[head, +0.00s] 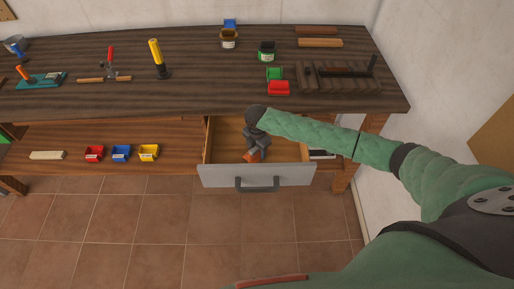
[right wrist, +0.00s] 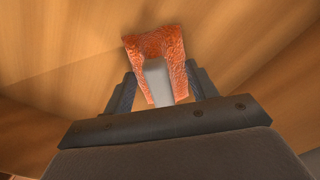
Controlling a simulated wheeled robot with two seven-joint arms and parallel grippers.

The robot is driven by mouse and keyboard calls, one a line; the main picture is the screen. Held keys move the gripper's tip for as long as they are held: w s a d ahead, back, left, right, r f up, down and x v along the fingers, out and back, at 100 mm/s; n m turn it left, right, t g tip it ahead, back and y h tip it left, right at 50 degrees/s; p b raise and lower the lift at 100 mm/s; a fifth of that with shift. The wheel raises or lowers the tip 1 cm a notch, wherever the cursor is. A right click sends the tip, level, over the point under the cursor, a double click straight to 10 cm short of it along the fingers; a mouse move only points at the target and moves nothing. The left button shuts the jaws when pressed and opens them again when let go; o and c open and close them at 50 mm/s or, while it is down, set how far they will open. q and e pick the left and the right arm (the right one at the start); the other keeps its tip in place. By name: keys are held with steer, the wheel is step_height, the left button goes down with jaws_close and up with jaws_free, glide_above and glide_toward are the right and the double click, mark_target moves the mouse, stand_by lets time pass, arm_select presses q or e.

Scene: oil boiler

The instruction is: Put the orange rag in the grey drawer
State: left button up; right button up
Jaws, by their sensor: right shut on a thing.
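The grey drawer (head: 257,175) stands pulled out under the workbench, with a dark handle on its grey front and a wooden inside. My right gripper (head: 252,152) reaches down into the drawer's opening. It is shut on the orange rag (head: 251,157), which shows below the fingers. In the right wrist view the orange rag (right wrist: 155,55) is folded over and pinched between the fingertips, with the wooden inside of the drawer around it. I cannot tell whether the rag touches the drawer's floor. My left gripper is not in view.
The workbench top (head: 200,95) overhangs the back of the drawer and holds several tools, jars and bins. A red bin (head: 94,153), a blue bin (head: 121,153) and a yellow bin (head: 149,152) stand on the lower shelf at left. The tiled floor before the drawer is clear.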

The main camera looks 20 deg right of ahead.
steer(key=shift+f, duration=0.15)
steer(key=o, duration=0.9)
steer(key=shift+o, duration=0.2)
steer(key=shift+r, duration=0.55)
step_height(320, 180, up, 10)
steer(key=b, duration=0.3)
steer(key=shift+f, duration=0.1)
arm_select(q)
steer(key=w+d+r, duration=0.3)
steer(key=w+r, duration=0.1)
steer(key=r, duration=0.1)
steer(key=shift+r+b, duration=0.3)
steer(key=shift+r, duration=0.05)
arm_select(e)
steer(key=shift+r, duration=0.75)
